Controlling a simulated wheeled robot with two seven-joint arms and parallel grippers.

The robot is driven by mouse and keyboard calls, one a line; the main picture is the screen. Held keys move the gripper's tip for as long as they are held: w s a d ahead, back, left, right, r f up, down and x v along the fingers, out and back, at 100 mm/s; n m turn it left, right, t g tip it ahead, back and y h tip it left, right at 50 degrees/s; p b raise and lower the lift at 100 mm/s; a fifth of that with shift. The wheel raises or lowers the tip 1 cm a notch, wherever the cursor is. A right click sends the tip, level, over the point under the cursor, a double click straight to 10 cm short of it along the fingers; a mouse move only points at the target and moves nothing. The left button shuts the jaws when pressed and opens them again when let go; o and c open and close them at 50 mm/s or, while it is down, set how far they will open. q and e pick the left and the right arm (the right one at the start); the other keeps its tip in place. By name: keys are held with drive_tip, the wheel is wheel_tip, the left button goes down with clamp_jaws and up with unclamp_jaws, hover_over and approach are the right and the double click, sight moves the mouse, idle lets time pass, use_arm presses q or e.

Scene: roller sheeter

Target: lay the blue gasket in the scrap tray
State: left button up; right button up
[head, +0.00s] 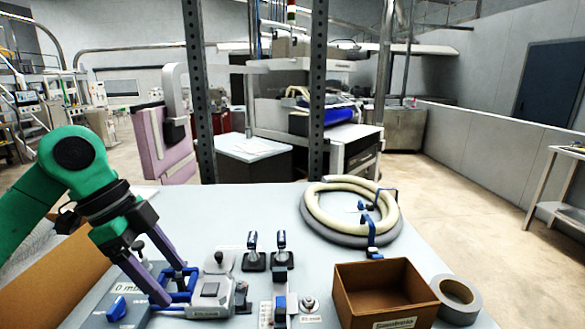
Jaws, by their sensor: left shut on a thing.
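My left gripper (173,286) reaches in from the left with its purple fingers pointing down at the table. It is shut on a blue, frame-like piece (188,284), which looks like the blue gasket. The fingers partly hide it, and I cannot tell whether it touches the grey fixture beside it. An open brown box (386,268) stands at the front right of the table; its front label is too small to read. It may be the scrap tray, and no blue piece shows inside. My right gripper is not in view.
Levers and a small grey device (210,290) stand between the left gripper and the brown box. A coiled pale hose (312,215) with blue clamps lies behind the box, and a grey tape roll (457,298) beside it. A brown panel (55,275) is at front left.

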use_arm(q)
wheel_tip(320, 180, down, 16)
drive_tip(key=s+d+n+t+y, duration=0.1)
drive_tip(key=s+d+n+t, duration=0.1)
drive_tip(key=n, duration=0.3)
drive_tip(key=shift+s+d+r+n, duration=0.2)
drive_tip(key=shift+s+d+n, duration=0.05)
drive_tip(key=shift+d+n, duration=0.15)
